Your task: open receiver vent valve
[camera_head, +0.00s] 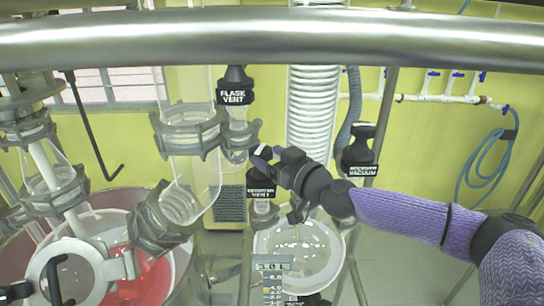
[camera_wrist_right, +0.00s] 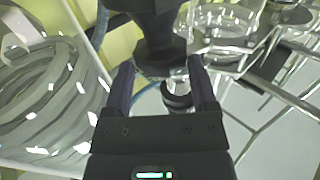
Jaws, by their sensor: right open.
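The receiver vent valve (camera_head: 262,189) is a black valve with a white-lettered label, standing on a glass neck above the round receiver vessel (camera_head: 298,252). My right gripper (camera_head: 267,157) is at the top of this valve, its fingers overlapping the knob region in the head view. In the wrist view a black valve body (camera_wrist_right: 160,50) sits between the two spread fingers of the right gripper (camera_wrist_right: 162,88). Its label is not readable there, and I cannot tell whether the fingers touch it. The valve's knob is partly hidden by the gripper in the head view.
The flask vent valve (camera_head: 236,92) stands just above and left, and the receiver vacuum valve (camera_head: 361,155) to the right. A white coiled hose (camera_head: 314,110) rises behind my right gripper. A steel bar (camera_head: 230,38) crosses the top. Glass vessels and clamps crowd the left.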

